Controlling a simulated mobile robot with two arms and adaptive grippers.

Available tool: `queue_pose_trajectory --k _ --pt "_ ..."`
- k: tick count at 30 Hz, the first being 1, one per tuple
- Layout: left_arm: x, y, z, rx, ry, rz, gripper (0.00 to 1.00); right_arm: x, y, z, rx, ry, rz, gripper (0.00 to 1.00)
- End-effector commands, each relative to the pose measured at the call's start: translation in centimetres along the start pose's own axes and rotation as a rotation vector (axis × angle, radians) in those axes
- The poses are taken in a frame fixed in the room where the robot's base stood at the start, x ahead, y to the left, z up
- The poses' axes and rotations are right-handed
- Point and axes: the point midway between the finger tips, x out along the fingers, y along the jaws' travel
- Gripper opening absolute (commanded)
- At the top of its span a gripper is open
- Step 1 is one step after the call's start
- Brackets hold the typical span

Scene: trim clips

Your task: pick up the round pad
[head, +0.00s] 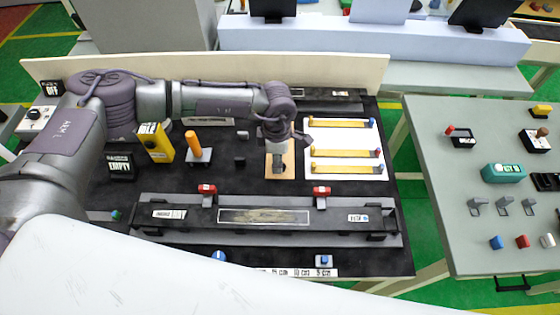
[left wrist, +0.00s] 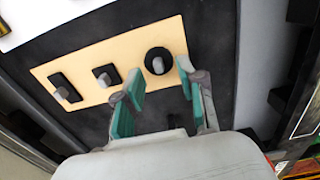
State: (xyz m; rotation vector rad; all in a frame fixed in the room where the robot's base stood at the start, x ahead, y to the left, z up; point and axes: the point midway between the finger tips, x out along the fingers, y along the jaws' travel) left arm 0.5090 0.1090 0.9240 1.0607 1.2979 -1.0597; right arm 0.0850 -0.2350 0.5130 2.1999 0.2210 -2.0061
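The round pad (left wrist: 150,67) is a black disc with a grey knob. My left gripper (left wrist: 160,80) is open and empty, pointing down at the board. Its teal fingers stand apart, with the round pad between and just beyond their tips in the picture. In the head view my left gripper (head: 278,162) hangs over the tan board (head: 270,172) and hides most of it. My right gripper is not in view.
A white panel (head: 375,168) with yellow strips lies right of the board. A long dark fixture (head: 300,226) with red clamps runs in front. An orange-handled tool (head: 195,143) and a yellow box (head: 156,142) stand to the left. A side table (head: 450,180) is at the right.

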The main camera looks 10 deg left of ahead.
Motion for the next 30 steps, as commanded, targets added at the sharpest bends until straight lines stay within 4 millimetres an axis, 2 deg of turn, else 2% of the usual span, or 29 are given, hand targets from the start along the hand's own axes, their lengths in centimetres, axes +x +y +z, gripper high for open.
queue_pose_trajectory --k 3,10,17,30 --pt "0.85 -0.07 0.01 0.0 0.0 -0.001 0.4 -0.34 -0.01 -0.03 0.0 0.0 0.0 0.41" --pt "1.0 -0.03 0.0 0.0 0.0 0.0 0.38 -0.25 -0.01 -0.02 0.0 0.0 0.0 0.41" --pt "0.97 -0.03 -0.01 0.0 0.0 0.0 0.0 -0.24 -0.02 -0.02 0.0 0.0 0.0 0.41" --pt "0.74 0.0 -0.01 0.0 -0.001 0.0 0.0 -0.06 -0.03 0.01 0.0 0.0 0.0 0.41"
